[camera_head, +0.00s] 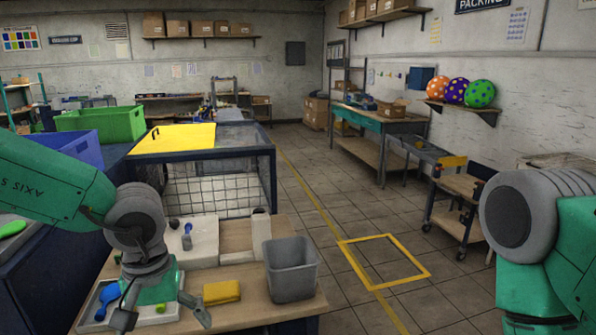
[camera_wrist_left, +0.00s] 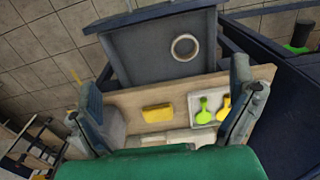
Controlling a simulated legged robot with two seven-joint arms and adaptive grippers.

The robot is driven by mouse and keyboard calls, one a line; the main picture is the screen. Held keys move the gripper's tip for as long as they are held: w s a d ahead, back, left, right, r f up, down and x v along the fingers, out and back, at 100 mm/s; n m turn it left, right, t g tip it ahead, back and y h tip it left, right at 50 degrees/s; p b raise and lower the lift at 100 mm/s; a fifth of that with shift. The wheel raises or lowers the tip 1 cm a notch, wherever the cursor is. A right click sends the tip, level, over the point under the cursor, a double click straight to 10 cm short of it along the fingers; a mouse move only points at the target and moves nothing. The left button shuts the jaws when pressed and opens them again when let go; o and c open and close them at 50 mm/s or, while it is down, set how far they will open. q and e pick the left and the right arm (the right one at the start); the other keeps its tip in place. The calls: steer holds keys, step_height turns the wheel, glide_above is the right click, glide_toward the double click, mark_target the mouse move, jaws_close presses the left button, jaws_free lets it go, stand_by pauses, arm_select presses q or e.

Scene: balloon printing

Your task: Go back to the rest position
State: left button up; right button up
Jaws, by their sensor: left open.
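My left gripper (camera_head: 160,312) is open and empty, hanging over the near left part of the wooden-topped table (camera_head: 345,300). In the left wrist view its two fingers (camera_wrist_left: 168,105) stand wide apart with nothing between them. A pale tray (camera_head: 92,318) lies on the table below and left of the gripper, with a blue flat piece (camera_head: 107,297) in it. In the left wrist view the tray (camera_wrist_left: 196,101) holds a green piece (camera_wrist_left: 204,112) and a yellow piece (camera_wrist_left: 223,108). My right arm (camera_head: 530,220) comes in at the right edge, and its gripper is out of view.
A yellow folded cloth (camera_head: 222,292) and a grey bin (camera_head: 291,270) are on the table right of my left gripper. Behind stands a dark frame with wire mesh (camera_head: 215,193) and a yellow top panel (camera_head: 180,138). The floor around the yellow square (camera_head: 350,262) is clear.

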arm_select(q)
steer(key=s+a+f+m+t+y+b, duration=0.1)
steer(key=s+a+f+b, duration=0.15)
steer(key=f, duration=0.65)
steer(key=s+a+f+t+y+b, duration=0.1)
steer(key=s+a+f+b, duration=0.15)
steer(key=f, duration=0.55)
steer(key=s+a+f+m+t+y+b, duration=0.1)
steer(key=a+f+b, duration=0.15)
steer(key=f, duration=0.65)
steer(key=s+f+g+h+b, duration=0.1)
steer(key=s+f+b, duration=0.1)
steer(key=s+f, duration=0.4)
steer(key=s+d+f+m+g+h+b, duration=0.1)
steer(key=s+f+h+b, duration=0.1)
steer(key=s+f, duration=0.4)
steer(key=s+b, duration=0.1)
steer(key=s, duration=0.4)
steer(key=shift+s+m+g+b, duration=0.2)
steer(key=shift+m+g+b, duration=0.1)
steer(key=shift+w+f, duration=0.1)
steer(key=shift+w, duration=0.05)
steer(key=shift+c, duration=0.5)
